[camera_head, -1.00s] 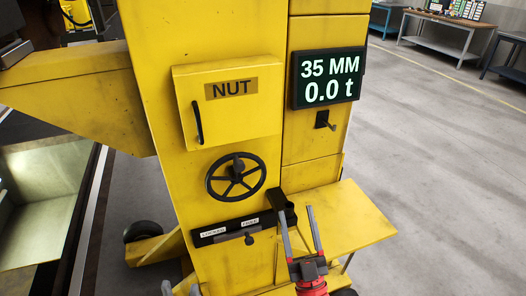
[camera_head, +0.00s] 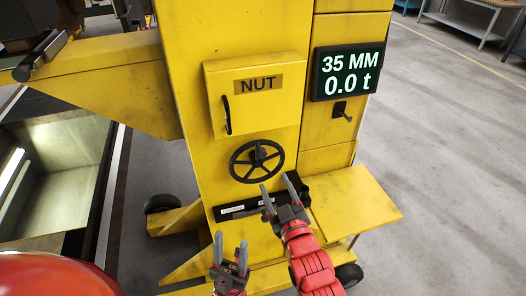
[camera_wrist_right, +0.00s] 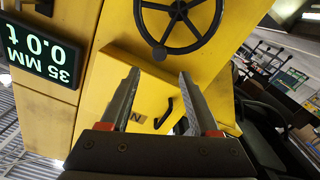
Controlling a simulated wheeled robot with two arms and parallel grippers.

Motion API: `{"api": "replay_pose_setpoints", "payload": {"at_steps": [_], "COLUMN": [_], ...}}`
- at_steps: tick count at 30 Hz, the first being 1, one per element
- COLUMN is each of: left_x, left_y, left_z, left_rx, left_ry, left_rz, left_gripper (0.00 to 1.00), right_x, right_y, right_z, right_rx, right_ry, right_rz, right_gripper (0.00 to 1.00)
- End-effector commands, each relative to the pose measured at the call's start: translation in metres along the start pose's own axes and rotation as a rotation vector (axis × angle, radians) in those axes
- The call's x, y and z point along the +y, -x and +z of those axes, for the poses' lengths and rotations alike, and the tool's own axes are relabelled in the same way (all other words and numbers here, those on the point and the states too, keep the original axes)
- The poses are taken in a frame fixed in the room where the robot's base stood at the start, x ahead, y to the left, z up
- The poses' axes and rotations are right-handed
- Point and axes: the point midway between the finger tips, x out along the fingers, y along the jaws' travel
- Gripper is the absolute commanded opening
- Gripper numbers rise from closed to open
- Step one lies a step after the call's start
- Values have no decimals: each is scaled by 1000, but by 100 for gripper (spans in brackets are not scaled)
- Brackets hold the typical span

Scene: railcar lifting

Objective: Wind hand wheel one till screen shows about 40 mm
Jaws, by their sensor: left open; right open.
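The black spoked hand wheel (camera_head: 258,153) is on the front of the yellow column, below the NUT box. The screen (camera_head: 345,72) reads 35 MM and 0.0 t. My right gripper (camera_head: 276,184) is open and empty, just below and right of the wheel in the head view. In the right wrist view, the hand wheel (camera_wrist_right: 172,10) shows beyond the open fingers (camera_wrist_right: 158,77), cut off by the top edge. No contact with it is visible. My left gripper (camera_head: 230,245) is open and empty, low in the picture, below the wheel.
The NUT box (camera_head: 245,105) with a black handle juts out above the wheel. A black bar (camera_head: 228,212) with small labels sits below it, partly behind my right gripper. A yellow shelf (camera_head: 355,200) sticks out at right. A black crank stub (camera_head: 341,112) is under the screen.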

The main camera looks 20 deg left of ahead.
Motion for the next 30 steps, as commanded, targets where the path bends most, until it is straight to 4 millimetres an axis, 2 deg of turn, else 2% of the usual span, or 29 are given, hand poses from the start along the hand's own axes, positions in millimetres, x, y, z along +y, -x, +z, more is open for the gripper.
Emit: {"api": "replay_pose_setpoints", "payload": {"at_steps": [1,18,24,30], "left_x": [0,-2,-2,-3], "left_y": [-9,-45,-51,-53], "left_z": [-2,-8,-9,-9], "left_rx": [1,1,1,1], "left_ry": [0,0,0,0], "left_rz": [0,0,0,0], "left_gripper": [50,50,50,50], "right_x": [2,2,1,1], "right_y": [-10,-105,-124,-131], "right_z": [-7,-6,-4,-4], "right_rx": [2,1,1,5], "right_ry": [-1,-2,-2,-2], "right_rz": [0,1,0,2], "right_gripper": [62,62,62,62]}}
